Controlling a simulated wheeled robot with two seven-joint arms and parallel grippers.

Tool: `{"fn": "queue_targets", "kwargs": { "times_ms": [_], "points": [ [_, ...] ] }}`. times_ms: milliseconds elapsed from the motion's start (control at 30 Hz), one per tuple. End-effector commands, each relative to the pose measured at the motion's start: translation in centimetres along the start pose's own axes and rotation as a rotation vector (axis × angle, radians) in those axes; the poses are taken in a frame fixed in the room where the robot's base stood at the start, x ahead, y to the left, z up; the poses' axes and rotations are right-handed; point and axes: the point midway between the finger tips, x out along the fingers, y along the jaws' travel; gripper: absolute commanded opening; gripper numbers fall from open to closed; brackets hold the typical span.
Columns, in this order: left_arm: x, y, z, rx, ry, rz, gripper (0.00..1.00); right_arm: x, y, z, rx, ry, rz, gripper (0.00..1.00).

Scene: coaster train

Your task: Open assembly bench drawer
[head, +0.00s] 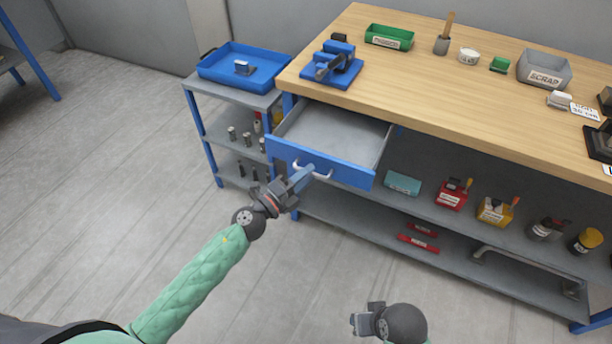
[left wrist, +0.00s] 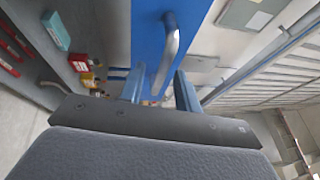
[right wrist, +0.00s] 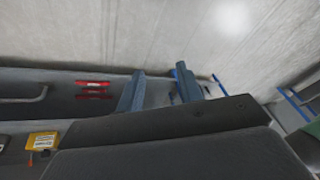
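The assembly bench drawer (head: 350,172) has a blue front and a grey, empty inside. It stands pulled well out from under the wooden bench top. Its pale curved handle (head: 312,170) is on the front, and the handle also shows in the left wrist view (left wrist: 172,45). My left gripper (head: 301,179) is at the handle. In the left wrist view its two blue fingers stand apart, with the lower end of the handle between them; contact cannot be told. My right gripper (right wrist: 162,88) is open and empty, low in front of the bench.
A blue tray (head: 270,68) sits on the grey cart left of the bench. A blue vise-like fixture (head: 333,66) stands on the bench top (head: 430,90). The shelf under the bench holds a red box (head: 452,195) and a yellow box (head: 494,211). The floor in front is clear.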

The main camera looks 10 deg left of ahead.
Motion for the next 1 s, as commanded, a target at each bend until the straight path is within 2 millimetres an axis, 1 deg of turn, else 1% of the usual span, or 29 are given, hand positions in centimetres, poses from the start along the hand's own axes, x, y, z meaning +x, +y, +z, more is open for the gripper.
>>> {"fn": "queue_targets", "kwargs": {
  "times_ms": [233, 367, 467, 700, 800, 900, 1000],
  "points": [
    [0.0, 0.0, 0.0, 0.0, 0.001, 0.0, 0.33, 0.0, -0.1, -0.2, 0.0, 0.004, -0.001, 0.36],
    [-0.7, 0.1, -0.1, 0.0, 0.001, 0.0, 0.33, 0.2, -0.1, -0.2, 0.0, 0.011, -0.005, 0.36],
    [-1.8, 0.3, -0.1, -0.002, 0.001, 0.001, 0.33, 0.8, -0.4, -0.4, -0.001, 0.025, -0.014, 0.36],
    [-5.2, 0.3, -0.1, 0.0, -0.001, 0.001, 0.33, 3.0, -1.7, -0.6, -0.012, 0.07, -0.046, 0.36],
    [-6.4, 0.3, -0.1, -0.002, 0.0, 0.001, 0.33, 4.0, -2.0, -0.5, -0.015, 0.079, -0.057, 0.36],
    [-7.2, 0.2, 0.0, 0.0, 0.0, 0.001, 0.33, 4.5, -2.5, -0.5, -0.018, 0.089, -0.068, 0.36],
    [-7.6, 0.1, 0.0, 0.0, 0.001, 0.0, 0.33, 4.6, -2.8, -0.6, -0.021, 0.099, -0.075, 0.36]
  ]
}}
